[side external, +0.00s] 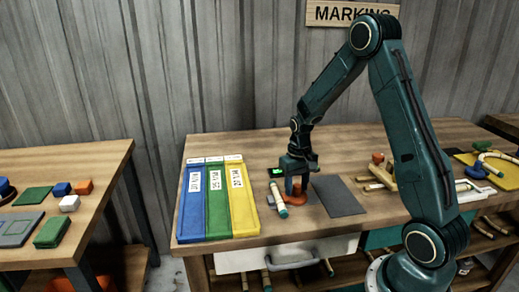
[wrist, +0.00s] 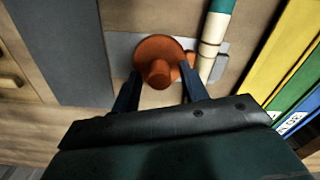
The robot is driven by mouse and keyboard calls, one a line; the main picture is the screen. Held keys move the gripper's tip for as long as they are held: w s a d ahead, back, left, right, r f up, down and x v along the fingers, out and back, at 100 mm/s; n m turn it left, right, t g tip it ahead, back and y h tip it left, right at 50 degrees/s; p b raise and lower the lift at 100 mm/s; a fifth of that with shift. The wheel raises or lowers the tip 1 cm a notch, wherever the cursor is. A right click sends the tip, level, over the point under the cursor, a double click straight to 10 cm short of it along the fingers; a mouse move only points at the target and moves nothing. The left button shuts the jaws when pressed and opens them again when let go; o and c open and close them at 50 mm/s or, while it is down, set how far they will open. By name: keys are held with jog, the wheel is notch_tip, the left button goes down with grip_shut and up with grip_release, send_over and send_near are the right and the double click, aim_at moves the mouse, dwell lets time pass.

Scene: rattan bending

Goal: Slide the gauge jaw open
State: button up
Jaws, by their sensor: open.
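The gauge has a grey metal bar (wrist: 120,46), with a small green-lit display (side external: 276,172) at its back in the side view. An orange round part with an upright knob (wrist: 158,70), apparently the gauge jaw, sits on the bar; its orange also shows in the side view (side external: 301,201). A pale rattan piece with a teal end (wrist: 211,38) lies across the gauge beside the orange part; in the side view it is left of my gripper (side external: 278,201). My gripper (wrist: 160,88) is open, its fingers on either side of the knob. Contact cannot be told.
A dark grey mat (side external: 338,196) lies right of the gauge. Blue (side external: 192,205), green (side external: 217,205) and yellow (side external: 242,205) labelled trays stand to its left. Rattan sticks (side external: 378,178) and an orange piece lie farther right. A white drawer (side external: 288,254) is under the bench (side external: 270,145).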

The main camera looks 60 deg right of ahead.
grip_shut()
jog(key=shift+s+d, duration=1.75)
jog(key=shift+d, duration=0.05)
grip_release()
jog(key=shift+r, duration=0.15)
notch_tip(320, 180, up, 14)
jog(key=shift+f, duration=0.25)
